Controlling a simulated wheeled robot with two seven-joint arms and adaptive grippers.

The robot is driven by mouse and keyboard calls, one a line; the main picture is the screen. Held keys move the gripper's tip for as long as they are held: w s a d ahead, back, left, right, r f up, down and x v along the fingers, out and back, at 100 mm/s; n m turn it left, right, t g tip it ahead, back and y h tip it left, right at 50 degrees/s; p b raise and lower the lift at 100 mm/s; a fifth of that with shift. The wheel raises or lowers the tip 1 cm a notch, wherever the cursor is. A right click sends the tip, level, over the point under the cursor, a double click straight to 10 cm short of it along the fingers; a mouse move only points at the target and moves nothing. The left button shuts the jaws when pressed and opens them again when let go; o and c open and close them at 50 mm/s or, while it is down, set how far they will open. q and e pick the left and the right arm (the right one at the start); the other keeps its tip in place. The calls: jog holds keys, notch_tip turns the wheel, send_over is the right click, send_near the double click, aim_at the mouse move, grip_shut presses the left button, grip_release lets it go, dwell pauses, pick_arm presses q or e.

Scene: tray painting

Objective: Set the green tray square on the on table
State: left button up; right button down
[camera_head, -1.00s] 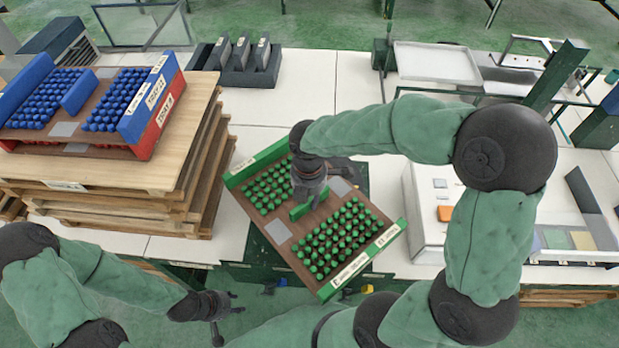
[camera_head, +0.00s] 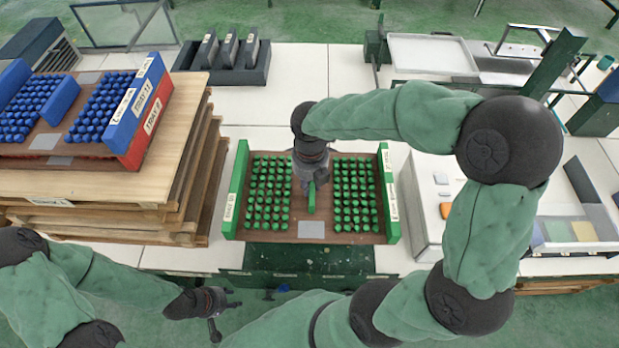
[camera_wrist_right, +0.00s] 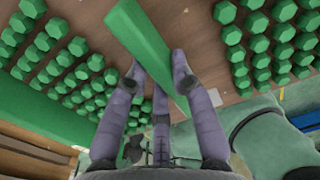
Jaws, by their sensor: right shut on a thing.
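The green tray (camera_head: 312,229) has a brown base, green end walls and rows of green pegs. In the head view it sits over the white table's front part, its edges nearly parallel to the table edge. My right gripper (camera_head: 311,185) is shut on the tray's green middle bar, which also shows in the right wrist view (camera_wrist_right: 145,40) between the fingers (camera_wrist_right: 160,85). Whether the tray touches the table cannot be told. The white table (camera_head: 300,90) lies around and behind it. My left gripper (camera_head: 222,300) is empty at the lower left, apart from the tray; its fingers look spread.
A pallet stack (camera_head: 185,180) with a blue tray (camera_head: 135,100) and a red tray (camera_head: 150,135) stands close left of the green tray. A dark holder (camera_head: 225,65) is at the back. A white box (camera_head: 430,205) stands to the right. White table behind the tray is clear.

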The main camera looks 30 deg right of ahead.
jog(key=w, duration=0.1)
jog(key=w+d+f, duration=0.1)
jog(key=w, duration=0.1)
jog(key=w+d+f+b, duration=0.1)
jog(key=shift+w+d+f, duration=0.2)
jog(key=shift+w+d, duration=0.05)
jog(key=w+f, duration=0.1)
jog(key=w+d+f+b, duration=0.1)
jog(key=f, duration=0.1)
jog(key=w+f, duration=0.1)
jog(key=shift+w+d+f, duration=0.2)
jog(key=shift+d+f, duration=0.1)
jog(key=shift+d, duration=0.1)
jog(key=shift+w+d+f+b, duration=0.15)
jog(key=shift+w+f+b, duration=0.1)
jog(key=shift+f+b, duration=0.2)
jog(key=shift+w+f+b, duration=0.1)
jog(key=shift+f+b, duration=0.3)
jog(key=shift+f, duration=1.1)
jog(key=shift+f, duration=0.15)
jog(key=c, duration=1.1)
grip_release()
jog(key=shift+o, duration=0.2)
